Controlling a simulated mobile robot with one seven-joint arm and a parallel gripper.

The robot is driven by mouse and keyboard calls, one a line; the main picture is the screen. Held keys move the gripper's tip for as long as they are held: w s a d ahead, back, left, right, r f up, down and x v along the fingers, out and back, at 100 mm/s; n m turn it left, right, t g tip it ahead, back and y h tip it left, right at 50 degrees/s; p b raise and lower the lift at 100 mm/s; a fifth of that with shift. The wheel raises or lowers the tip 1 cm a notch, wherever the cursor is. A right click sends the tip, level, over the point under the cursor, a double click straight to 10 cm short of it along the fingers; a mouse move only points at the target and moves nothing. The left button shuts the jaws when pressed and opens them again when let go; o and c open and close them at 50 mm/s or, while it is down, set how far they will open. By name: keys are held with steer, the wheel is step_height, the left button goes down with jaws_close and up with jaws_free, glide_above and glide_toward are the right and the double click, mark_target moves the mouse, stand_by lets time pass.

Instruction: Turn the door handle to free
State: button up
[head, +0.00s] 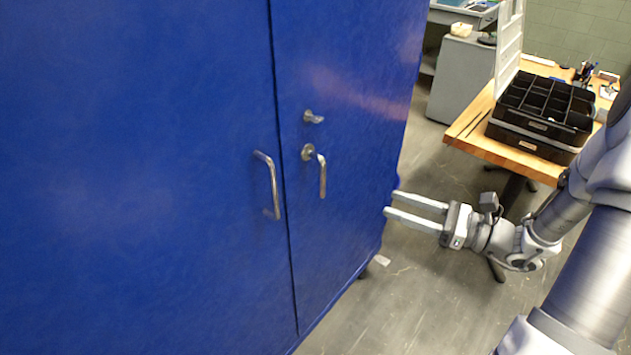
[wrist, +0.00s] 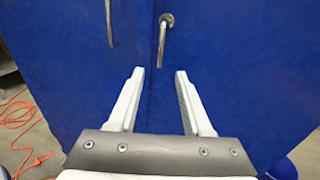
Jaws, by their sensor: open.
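A silver lever door handle (head: 322,176) is on the right door of the blue cabinet (head: 350,80). Its round base is at the top and its lever hangs straight down. It also shows in the wrist view (wrist: 162,45), above and between my fingertips, with a gap. My gripper (head: 388,203) is open and empty, to the right of the handle in the head view and near the cabinet's right edge. My gripper's two pale fingers (wrist: 158,72) point toward the door in the wrist view.
A fixed bar handle (head: 270,185) is on the left door. A small latch (head: 313,117) sits above the lever. A wooden table (head: 475,135) with a black compartment tray (head: 535,125) stands right. An orange cable (wrist: 18,125) lies on the floor at left.

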glide_above(322, 198)
steer(key=shift+w+b, duration=0.4)
steer(key=shift+w, duration=0.05)
jaws_close()
stand_by(1.4)
